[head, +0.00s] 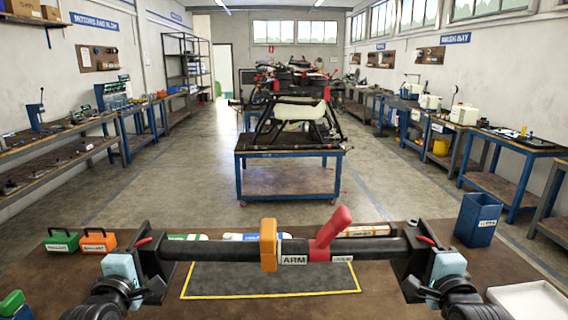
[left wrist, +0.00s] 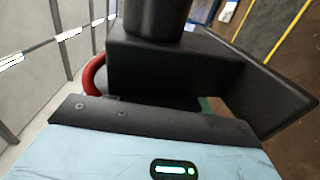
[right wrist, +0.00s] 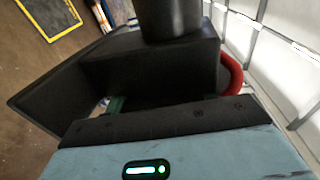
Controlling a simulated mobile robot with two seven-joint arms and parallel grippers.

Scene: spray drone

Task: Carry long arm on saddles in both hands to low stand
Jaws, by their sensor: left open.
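The long arm (head: 220,248), a black tube with an orange collar, a red lever and an "ARM" label, lies level across the front of the head view. Its ends meet black angled saddles (head: 152,262), (head: 410,265). My left gripper (head: 135,272) is open at the left saddle, whose dark block (left wrist: 150,65) fills the left wrist view. My right gripper (head: 432,272) is at the right saddle, which also shows in the right wrist view (right wrist: 150,65). The saddles hide its fingertips, so its grip is unclear. I cannot pick out a low stand for certain.
A dark yellow-edged mat (head: 270,280) lies below the arm on the brown bench. Green (head: 62,241) and orange (head: 99,241) cases stand left; a blue bin (head: 478,219) and white tray (head: 530,300) right. Beyond, a blue-framed table (head: 288,180) carries a drone frame. Floor aisles are clear.

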